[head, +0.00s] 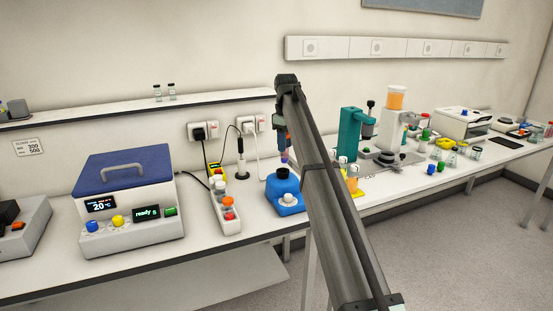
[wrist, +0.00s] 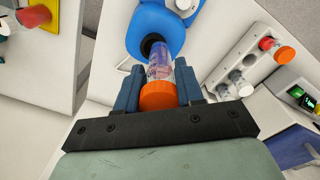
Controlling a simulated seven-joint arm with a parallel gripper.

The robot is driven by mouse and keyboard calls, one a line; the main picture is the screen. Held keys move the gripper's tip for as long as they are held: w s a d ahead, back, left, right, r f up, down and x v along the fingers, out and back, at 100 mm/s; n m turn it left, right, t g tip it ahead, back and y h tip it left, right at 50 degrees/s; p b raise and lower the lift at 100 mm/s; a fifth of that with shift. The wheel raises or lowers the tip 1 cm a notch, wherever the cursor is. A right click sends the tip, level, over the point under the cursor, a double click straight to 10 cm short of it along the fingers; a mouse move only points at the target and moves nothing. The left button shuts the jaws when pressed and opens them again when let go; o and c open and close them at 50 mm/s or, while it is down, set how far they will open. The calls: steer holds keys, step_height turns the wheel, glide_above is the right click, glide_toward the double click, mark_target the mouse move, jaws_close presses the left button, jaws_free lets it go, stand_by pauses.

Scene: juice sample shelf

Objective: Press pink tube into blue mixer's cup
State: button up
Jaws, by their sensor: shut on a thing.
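The pink tube (wrist: 160,66) is clear with pinkish-purple contents and an orange cap (wrist: 158,96). My gripper (wrist: 160,72) is shut on it just below the cap, one blue finger on each side. The blue mixer (wrist: 178,28) has a black cup (wrist: 150,45), and the tube's lower end points at the cup and overlaps it in the wrist view. I cannot tell whether the end touches or has entered the cup. In the head view the blue mixer (head: 290,206) stands with its black cup (head: 283,172) below the tube; my arm partly hides the gripper.
A white rack (head: 226,205) with several capped tubes stands left of the mixer. A blue-lidded device (head: 125,185) is farther left. A teal machine (head: 352,132) and a yellow mat with tubes are at the right. A shelf (head: 130,108) runs along the wall above.

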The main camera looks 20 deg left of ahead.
mark_target(283, 154)
steer(key=shift+w+a+r+n, duration=0.2)
steer(key=shift+w+a+n, duration=0.15)
steer(key=shift+w, duration=0.1)
steer(key=shift+w+a+r+n, duration=0.2)
steer(key=shift+w+a+n, duration=0.1)
steer(key=shift+w, duration=0.15)
steer(key=shift+f, duration=0.15)
steer(key=shift+f, duration=3.15)
steer(key=o, duration=0.5)
steer(key=shift+c, duration=0.2)
jaws_close()
